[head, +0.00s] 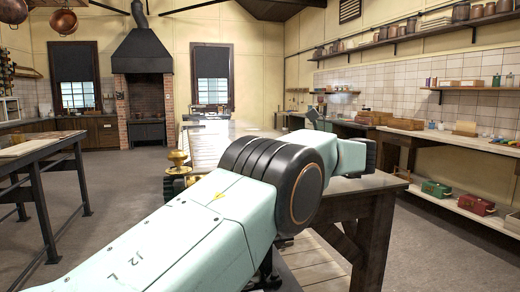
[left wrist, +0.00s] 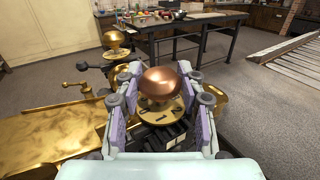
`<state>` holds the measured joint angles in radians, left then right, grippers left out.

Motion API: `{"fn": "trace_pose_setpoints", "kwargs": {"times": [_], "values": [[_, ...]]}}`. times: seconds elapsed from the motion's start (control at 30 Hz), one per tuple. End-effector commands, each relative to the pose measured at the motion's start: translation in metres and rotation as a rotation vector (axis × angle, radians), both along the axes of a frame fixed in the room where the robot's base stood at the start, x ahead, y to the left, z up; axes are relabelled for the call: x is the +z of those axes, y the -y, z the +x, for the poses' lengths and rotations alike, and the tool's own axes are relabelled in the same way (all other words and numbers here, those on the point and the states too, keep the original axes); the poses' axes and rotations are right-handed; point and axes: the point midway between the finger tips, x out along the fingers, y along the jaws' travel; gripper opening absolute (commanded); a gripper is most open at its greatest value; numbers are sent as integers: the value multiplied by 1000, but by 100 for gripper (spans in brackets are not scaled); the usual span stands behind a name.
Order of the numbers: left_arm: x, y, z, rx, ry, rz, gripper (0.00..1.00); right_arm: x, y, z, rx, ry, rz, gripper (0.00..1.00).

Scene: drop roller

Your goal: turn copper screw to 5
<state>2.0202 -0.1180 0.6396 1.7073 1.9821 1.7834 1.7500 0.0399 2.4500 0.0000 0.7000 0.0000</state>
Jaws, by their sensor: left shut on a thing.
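The copper screw (left wrist: 161,82) has a rounded copper knob above a brass dial (left wrist: 160,110) in the left wrist view. The digits 0, 1 and 2 show on the dial's near side; no 5 is visible, and I cannot tell which mark it is set to. My left gripper (left wrist: 158,98) has its purple-padded fingers on both sides of the screw and is shut on it. A brass screw (left wrist: 115,40) with a similar knob stands behind to the left; a brass knob (head: 177,160) also shows in the head view. The copper screw is hidden by my left arm in the head view.
Brass machine parts (left wrist: 60,130) lie left of the gripper, with a small crank handle (left wrist: 80,87) close by. A dark workbench (left wrist: 175,25) stands farther back, with open floor (left wrist: 255,70) before it. A wooden table (head: 365,190) is behind my arm.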

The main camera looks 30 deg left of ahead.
Motion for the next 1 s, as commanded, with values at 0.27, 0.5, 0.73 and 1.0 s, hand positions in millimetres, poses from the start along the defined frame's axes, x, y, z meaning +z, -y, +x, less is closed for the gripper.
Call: {"fn": "trace_pose_setpoints", "kwargs": {"times": [0.27, 0.5, 0.73, 1.0], "values": [[-6, -1, -1, 23, -10, -7, 7, 1, 0, 0, 0, 0, 0, 22], [-6, -1, -1, 24, -11, -7, 7, 1, 0, 0, 0, 0, 0, 22], [-5, -1, -1, 22, -9, -5, 51, 1, 0, 0, 0, 0, 0, 22], [-2, 0, 0, 18, -3, -2, 63, 1, 0, 0, 0, 0, 0, 22]]}}
